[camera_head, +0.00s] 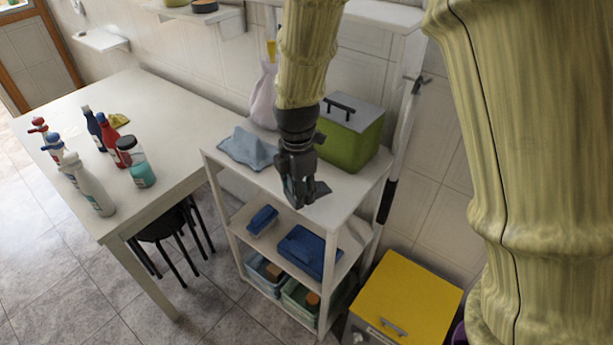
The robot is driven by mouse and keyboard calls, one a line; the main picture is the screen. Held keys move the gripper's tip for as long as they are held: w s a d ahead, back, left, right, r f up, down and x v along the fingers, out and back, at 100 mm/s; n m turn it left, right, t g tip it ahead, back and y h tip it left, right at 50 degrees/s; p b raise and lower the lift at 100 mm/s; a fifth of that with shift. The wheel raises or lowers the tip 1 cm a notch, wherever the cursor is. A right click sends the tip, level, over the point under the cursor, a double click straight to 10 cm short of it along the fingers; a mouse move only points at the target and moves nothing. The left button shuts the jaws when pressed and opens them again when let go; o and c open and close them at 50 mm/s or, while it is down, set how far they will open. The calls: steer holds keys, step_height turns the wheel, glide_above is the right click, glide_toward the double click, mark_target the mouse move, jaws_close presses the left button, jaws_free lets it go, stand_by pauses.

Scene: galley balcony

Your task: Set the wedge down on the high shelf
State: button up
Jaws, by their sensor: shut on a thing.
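My gripper (304,198) points down in front of the top board of a white shelf unit (340,200). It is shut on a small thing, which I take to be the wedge. The dark fingers hide most of it, and its shape and colour cannot be told apart from them. Whether it touches the board cannot be told from this view. A white wall shelf (226,27) holding round items is at the upper left. Another white shelf edge (385,14) is at the top right, partly hidden by my arm.
On the unit's top lie a blue cloth (246,150) and a green box (352,135) with a grey lid. Lower boards hold blue items and bins. Left is a table (165,105) with several bottles. A yellow-topped cabinet (408,298) stands right.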

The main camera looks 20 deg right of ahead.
steer(key=w+d, duration=0.1)
steer(key=w, duration=0.1)
steer(key=w+d+p, duration=0.1)
steer(key=w, duration=0.1)
steer(key=w+d, duration=0.1)
steer(key=w, duration=0.1)
steer(key=shift+w+d+f, duration=0.1)
steer(key=shift+d+f, duration=0.25)
steer(key=shift+f+p, duration=0.9)
steer(key=shift+f, duration=0.85)
steer(key=shift+f, duration=0.1)
steer(key=o, duration=1)
steer(key=shift+o, duration=0.2)
step_height(320, 180, up, 12)
steer(key=b, duration=0.3)
